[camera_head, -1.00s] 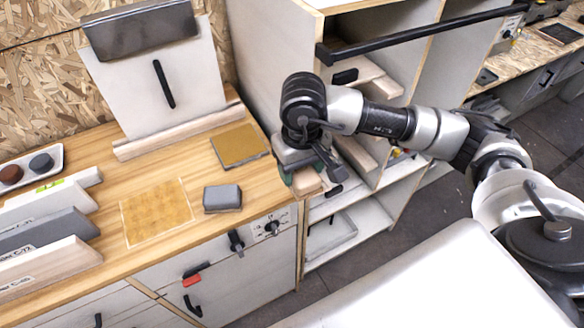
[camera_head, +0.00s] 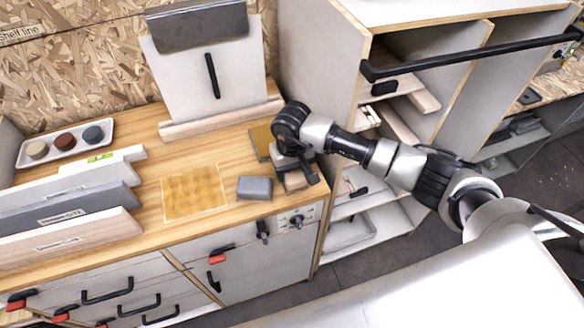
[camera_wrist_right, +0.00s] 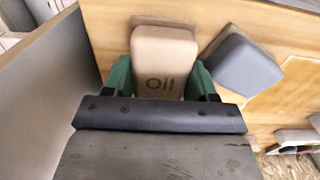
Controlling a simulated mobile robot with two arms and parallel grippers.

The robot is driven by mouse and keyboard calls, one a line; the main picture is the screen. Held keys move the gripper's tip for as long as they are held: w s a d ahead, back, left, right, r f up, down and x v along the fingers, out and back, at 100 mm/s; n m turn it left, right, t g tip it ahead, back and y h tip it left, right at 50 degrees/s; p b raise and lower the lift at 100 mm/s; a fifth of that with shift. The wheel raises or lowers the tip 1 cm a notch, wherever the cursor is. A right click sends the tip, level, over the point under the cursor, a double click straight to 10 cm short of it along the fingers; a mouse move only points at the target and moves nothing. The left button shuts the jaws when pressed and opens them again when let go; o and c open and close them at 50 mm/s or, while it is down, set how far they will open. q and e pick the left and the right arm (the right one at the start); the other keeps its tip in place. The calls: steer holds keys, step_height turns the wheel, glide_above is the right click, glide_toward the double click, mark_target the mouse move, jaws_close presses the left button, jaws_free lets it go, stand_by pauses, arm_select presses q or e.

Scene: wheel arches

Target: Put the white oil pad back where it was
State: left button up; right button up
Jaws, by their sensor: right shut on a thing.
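The oil pad (camera_wrist_right: 165,60) is a pale beige block marked "Oil" in the right wrist view. My right gripper (camera_wrist_right: 163,78) is shut on it, with green fingers on both sides. In the head view the right gripper (camera_head: 297,174) is over the right end of the wooden counter, and a bit of the pad (camera_head: 294,183) shows below it. I cannot tell whether the pad touches the counter. A dark gold square (camera_head: 262,141) lies just behind the gripper, partly hidden. A grey block (camera_head: 254,187) lies to its left; it also shows in the wrist view (camera_wrist_right: 242,64). My left gripper is out of view.
A lighter gold square (camera_head: 194,191) lies on the counter (camera_head: 150,222). Several upright boards (camera_head: 70,215) and a tray (camera_head: 62,145) of round pieces are at the left. A white panel (camera_head: 208,78) stands behind. An open shelf cabinet (camera_head: 320,45) adjoins the right.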

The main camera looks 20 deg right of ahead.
steer(key=shift+f, duration=0.65)
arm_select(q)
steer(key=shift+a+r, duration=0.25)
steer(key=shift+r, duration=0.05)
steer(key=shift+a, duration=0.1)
arm_select(e)
steer(key=shift+f, duration=0.1)
steer(key=shift+f, duration=0.1)
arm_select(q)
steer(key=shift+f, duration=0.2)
arm_select(e)
steer(key=o, duration=0.6)
steer(key=shift+c, duration=0.2)
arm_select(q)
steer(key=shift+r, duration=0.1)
